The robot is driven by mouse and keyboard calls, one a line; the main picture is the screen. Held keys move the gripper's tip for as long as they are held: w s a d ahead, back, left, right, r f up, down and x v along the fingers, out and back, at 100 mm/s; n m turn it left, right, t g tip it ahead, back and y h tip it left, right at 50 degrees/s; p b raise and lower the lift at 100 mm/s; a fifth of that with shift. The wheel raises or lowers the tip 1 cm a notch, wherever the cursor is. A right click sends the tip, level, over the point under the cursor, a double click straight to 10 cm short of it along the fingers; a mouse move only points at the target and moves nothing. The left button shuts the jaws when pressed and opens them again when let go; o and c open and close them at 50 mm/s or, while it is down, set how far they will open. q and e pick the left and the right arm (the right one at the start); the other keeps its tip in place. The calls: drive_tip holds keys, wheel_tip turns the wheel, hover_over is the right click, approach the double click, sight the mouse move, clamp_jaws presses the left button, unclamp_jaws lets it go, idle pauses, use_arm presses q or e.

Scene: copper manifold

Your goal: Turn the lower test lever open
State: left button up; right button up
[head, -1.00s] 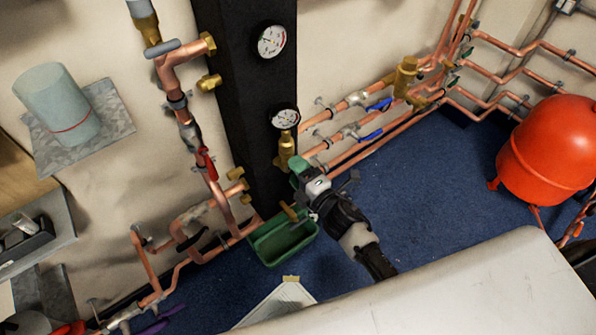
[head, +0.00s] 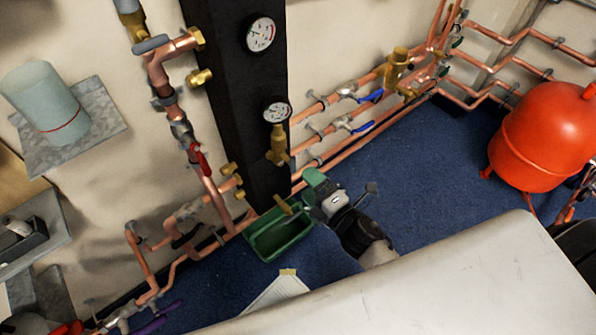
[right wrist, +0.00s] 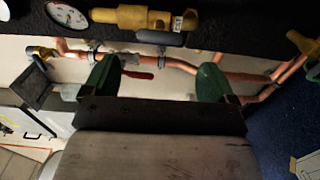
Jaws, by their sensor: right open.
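My right gripper (head: 312,188) is low in front of the black column, right of the brass fitting (head: 277,148) under the lower gauge (head: 277,111). Its green fingers are apart and empty in the right wrist view (right wrist: 156,80). I cannot tell for certain which handle is the lower test lever. A red lever (head: 203,160) sits on the copper pipe left of the column. Small brass fittings (head: 232,172) stick out left of the column. My left gripper is not in view.
A green trough (head: 262,243) stands on the floor at the column's foot. Blue levers (head: 372,96) sit on wall pipes at right. A red tank (head: 545,140) stands far right. A large pale surface (head: 440,285) fills the lower right. Blue floor between is clear.

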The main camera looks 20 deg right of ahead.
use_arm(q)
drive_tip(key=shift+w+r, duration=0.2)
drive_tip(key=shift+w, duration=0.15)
use_arm(e)
drive_tip(key=v, duration=0.3)
drive_tip(key=shift+s, duration=0.1)
